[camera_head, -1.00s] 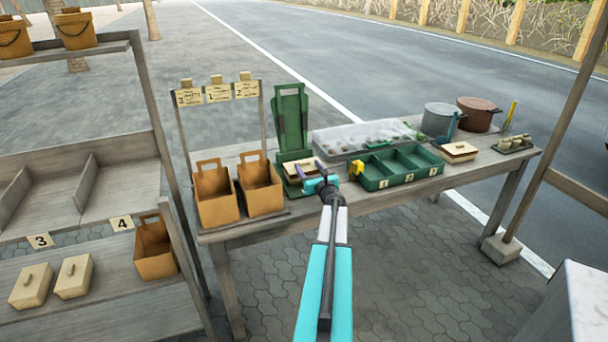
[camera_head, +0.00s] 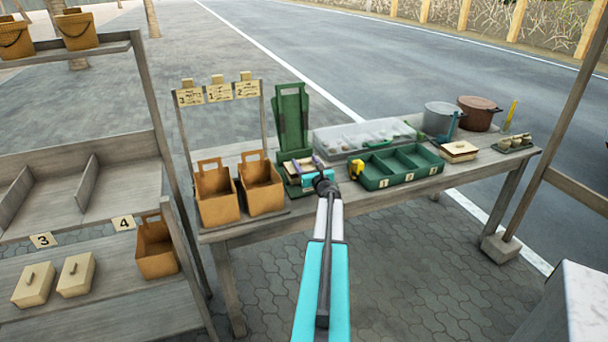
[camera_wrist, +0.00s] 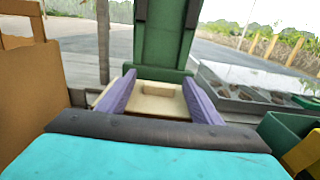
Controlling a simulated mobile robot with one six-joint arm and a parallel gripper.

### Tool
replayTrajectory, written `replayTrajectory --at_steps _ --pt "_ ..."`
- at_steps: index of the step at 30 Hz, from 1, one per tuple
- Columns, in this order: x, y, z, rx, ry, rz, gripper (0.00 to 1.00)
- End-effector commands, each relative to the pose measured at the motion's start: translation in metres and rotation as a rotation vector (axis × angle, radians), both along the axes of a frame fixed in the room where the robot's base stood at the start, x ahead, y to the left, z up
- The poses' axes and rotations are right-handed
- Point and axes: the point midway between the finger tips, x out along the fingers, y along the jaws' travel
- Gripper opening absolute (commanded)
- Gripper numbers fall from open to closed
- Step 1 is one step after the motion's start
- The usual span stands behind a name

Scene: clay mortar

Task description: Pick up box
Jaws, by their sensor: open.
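A small cream box with a raised lid handle (camera_wrist: 158,99) sits on the base of the green upright stand (camera_head: 291,118). In the wrist view it lies between the two purple fingers of my gripper (camera_wrist: 161,97), which are spread on either side of it. Whether the fingers touch its sides cannot be told. Another cream lidded box (camera_head: 459,151) is on the table at the right. Two more cream boxes (camera_head: 34,285) (camera_head: 76,275) lie on the lower left shelf.
Brown carriers (camera_head: 216,196) (camera_head: 261,186) stand left of my gripper. A green divided tray (camera_head: 432,169) with a yellow item (camera_head: 356,168) is close on the right. A clear-covered case (camera_head: 340,140) and pots (camera_head: 440,117) (camera_head: 479,113) are behind and right.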

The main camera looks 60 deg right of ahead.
Motion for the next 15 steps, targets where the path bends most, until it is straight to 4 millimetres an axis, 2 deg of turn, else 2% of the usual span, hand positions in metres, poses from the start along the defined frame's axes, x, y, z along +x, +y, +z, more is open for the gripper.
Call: replayTrajectory --at_steps 15 --pt "0.034 -0.024 -0.001 0.000 0.000 0.000 0.59"
